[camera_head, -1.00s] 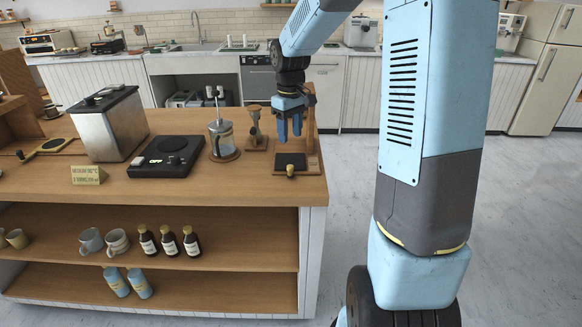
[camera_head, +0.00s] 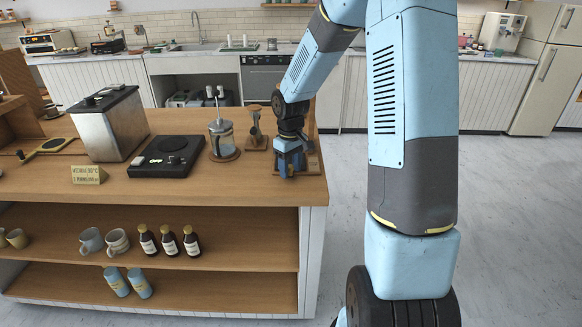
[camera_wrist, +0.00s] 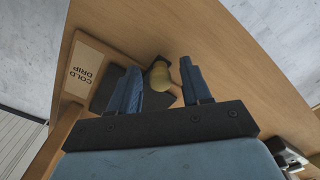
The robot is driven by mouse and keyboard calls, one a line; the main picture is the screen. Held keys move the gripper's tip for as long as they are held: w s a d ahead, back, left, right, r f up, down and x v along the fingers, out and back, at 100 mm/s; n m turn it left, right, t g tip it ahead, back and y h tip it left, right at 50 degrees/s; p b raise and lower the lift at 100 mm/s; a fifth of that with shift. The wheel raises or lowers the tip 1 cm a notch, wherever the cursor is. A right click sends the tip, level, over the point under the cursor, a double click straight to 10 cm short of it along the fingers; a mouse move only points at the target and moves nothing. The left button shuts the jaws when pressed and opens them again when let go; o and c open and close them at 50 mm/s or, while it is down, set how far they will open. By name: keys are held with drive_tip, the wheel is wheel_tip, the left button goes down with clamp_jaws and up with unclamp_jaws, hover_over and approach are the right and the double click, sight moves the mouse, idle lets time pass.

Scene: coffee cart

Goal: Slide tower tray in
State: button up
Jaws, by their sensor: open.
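My gripper (camera_head: 288,172) is lowered at the wooden cold drip tower (camera_head: 313,160) on the right end of the cart top. In the wrist view my gripper (camera_wrist: 159,68) is open, with its two blue fingers on either side of a brass-coloured knob (camera_wrist: 160,76). Clear space shows between the knob and at least the right finger; I cannot tell whether it touches the left one. The dark tower tray (camera_wrist: 104,92) lies behind the knob, partly hidden by the left finger. A "COLD DRIP" label (camera_wrist: 86,68) is on the tower's wood.
A glass press (camera_head: 221,138) and a small wooden stand (camera_head: 255,140) are left of the gripper. A black scale (camera_head: 166,157) and a metal box (camera_head: 110,125) stand farther left. The wooden cart top (camera_head: 235,184) is bare in front.

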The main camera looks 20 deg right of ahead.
clamp_jaws()
idle(0.4)
